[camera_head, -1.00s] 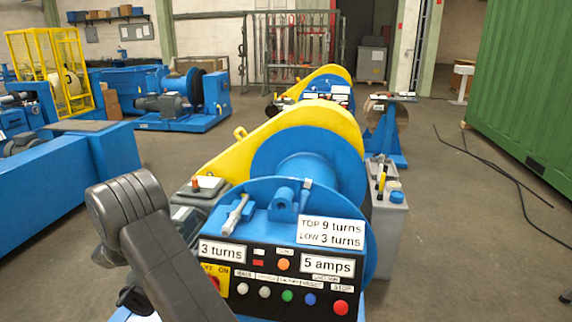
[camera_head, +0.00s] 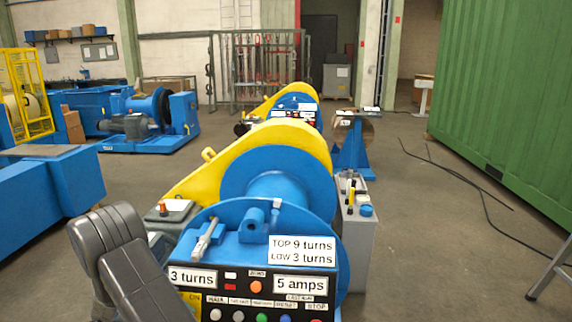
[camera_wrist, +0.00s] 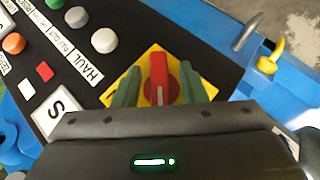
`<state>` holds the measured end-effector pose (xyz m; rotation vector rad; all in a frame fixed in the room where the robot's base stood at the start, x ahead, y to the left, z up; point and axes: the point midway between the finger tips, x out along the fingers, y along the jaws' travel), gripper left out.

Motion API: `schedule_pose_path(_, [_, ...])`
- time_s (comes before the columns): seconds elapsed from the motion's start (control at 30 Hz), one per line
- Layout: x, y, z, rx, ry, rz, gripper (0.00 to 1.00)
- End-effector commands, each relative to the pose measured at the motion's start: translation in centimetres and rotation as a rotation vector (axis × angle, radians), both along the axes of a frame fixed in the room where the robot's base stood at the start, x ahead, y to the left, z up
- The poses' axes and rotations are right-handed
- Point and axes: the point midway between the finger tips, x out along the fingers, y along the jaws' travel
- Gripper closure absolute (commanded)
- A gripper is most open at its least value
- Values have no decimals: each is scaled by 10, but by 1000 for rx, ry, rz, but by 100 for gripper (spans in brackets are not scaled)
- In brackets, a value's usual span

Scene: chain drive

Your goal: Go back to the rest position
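My gripper (camera_wrist: 162,90) shows in the wrist view with its two green fingers apart, one on each side of a red rotary knob (camera_wrist: 159,75). The knob sits on a yellow plate (camera_wrist: 142,65) on the black control panel (camera_wrist: 95,70). Narrow gaps seem to show between fingers and knob; contact is hard to tell. In the head view my grey arm (camera_head: 115,250) stands at the lower left, in front of the panel's left end, and the gripper is hidden. The panel (camera_head: 262,300) has several coloured buttons and labels.
A blue and yellow winch (camera_head: 275,165) stands right behind the panel. Black cables (camera_head: 450,170) lie on the floor by a green container (camera_head: 510,90). A metal ladder leg (camera_head: 550,270) shows at far right. Blue machinery (camera_head: 50,190) stands left.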

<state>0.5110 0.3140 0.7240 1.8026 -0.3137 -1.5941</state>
Motion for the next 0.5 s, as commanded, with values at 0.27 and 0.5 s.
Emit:
schedule_pose_path(0.27, [-4, 12, 13, -7, -2, 6, 62])
schedule_pose_path(0.5, [-13, 40, 48, -5, -3, 7, 62])
